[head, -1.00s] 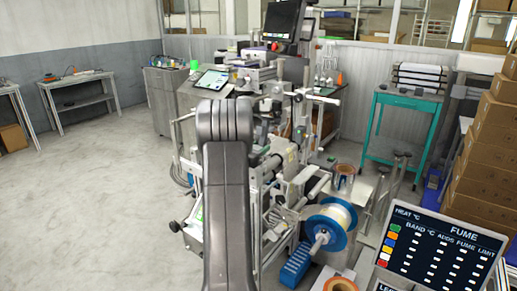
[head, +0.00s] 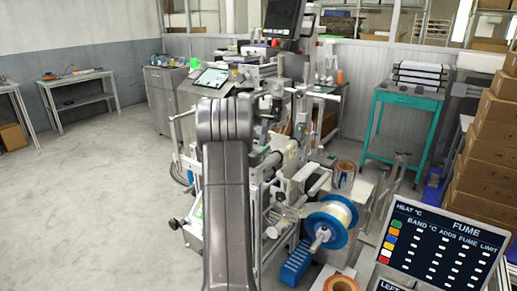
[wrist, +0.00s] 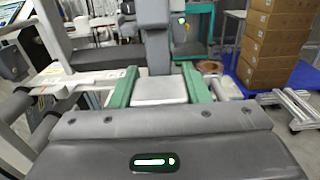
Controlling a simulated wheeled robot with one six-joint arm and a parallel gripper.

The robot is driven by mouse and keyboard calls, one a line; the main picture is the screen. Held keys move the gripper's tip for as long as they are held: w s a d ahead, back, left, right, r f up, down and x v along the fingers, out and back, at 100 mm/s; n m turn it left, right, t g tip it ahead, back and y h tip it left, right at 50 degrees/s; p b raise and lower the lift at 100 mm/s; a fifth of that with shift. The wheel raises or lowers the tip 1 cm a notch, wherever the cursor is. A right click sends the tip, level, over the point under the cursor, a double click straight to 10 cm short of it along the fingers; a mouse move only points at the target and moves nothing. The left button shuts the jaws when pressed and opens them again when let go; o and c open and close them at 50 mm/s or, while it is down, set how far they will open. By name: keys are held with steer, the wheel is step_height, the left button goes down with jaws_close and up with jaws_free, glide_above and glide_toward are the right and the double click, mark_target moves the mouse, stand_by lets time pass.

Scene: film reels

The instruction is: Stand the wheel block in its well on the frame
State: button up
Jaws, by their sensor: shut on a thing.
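In the wrist view my gripper (wrist: 159,88) is shut on a pale grey block (wrist: 160,90), which sits between its two green fingers. I take this block to be the wheel block; only its near, upper face shows. A dark grey upright (wrist: 156,50) stands just beyond it, and I cannot tell whether it is part of the block. In the head view my own arm covers the gripper and the block. The frame of the machine (head: 270,195) stands behind and to the right of my arm. The well cannot be made out in either view.
A film reel with blue flanges (head: 330,220) and a blue ribbed piece (head: 296,262) are at the machine's near right. A fume sign (head: 440,243) and stacked cartons (head: 490,150) stand at the right. A teal table (head: 405,105) is behind. The floor at left is clear.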

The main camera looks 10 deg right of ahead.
steer(key=shift+f+b, duration=0.55)
steer(key=shift+b, duration=0.05)
steer(key=o, duration=1.2)
steer(key=shift+s, duration=0.1)
steer(key=shift+f, duration=0.15)
steer(key=shift+a, duration=0.1)
steer(key=b+v, duration=0.1)
steer(key=v, duration=1.2)
steer(key=shift+s+a, duration=0.25)
steer(key=shift+r, duration=0.2)
